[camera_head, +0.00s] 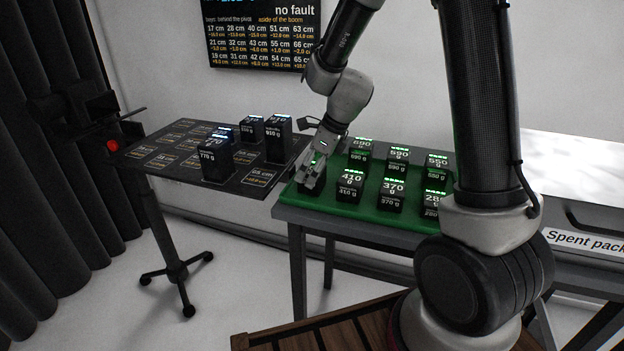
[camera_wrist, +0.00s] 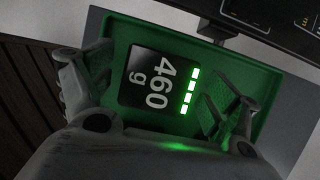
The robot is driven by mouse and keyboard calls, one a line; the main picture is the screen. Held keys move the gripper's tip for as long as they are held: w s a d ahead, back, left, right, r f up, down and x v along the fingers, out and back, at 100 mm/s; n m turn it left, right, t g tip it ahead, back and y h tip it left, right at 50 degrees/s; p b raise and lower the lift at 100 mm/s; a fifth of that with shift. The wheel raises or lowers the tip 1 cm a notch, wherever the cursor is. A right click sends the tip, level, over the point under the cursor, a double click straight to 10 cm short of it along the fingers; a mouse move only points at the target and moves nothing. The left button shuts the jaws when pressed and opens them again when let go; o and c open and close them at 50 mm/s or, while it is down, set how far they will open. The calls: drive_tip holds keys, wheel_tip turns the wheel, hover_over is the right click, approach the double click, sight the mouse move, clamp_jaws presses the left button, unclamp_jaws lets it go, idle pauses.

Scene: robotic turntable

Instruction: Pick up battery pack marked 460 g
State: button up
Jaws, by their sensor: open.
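The battery pack marked 460 g (camera_wrist: 150,82) is dark with a row of green lights. It stands on the green mat (camera_wrist: 185,47) between my gripper's two fingers in the wrist view. My gripper (camera_wrist: 158,88) is open above the pack, with a finger on either side. I cannot tell whether the fingers touch it. In the head view my gripper (camera_head: 312,176) is over the left end of the green mat (camera_head: 330,203), and it hides most of the pack there.
Several other packs stand on the mat, among them the 410 g (camera_head: 350,187), 370 g (camera_head: 392,193) and 590 g (camera_head: 398,158) packs. A dark slotted board (camera_head: 170,160) at left carries taller packs, including a 770 g one (camera_head: 216,160). A "Spent packs" container (camera_head: 590,240) is at right.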

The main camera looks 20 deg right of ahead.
drive_tip(key=shift+f, duration=0.1)
drive_tip(key=shift+c, duration=0.3)
drive_tip(key=c, duration=1.4)
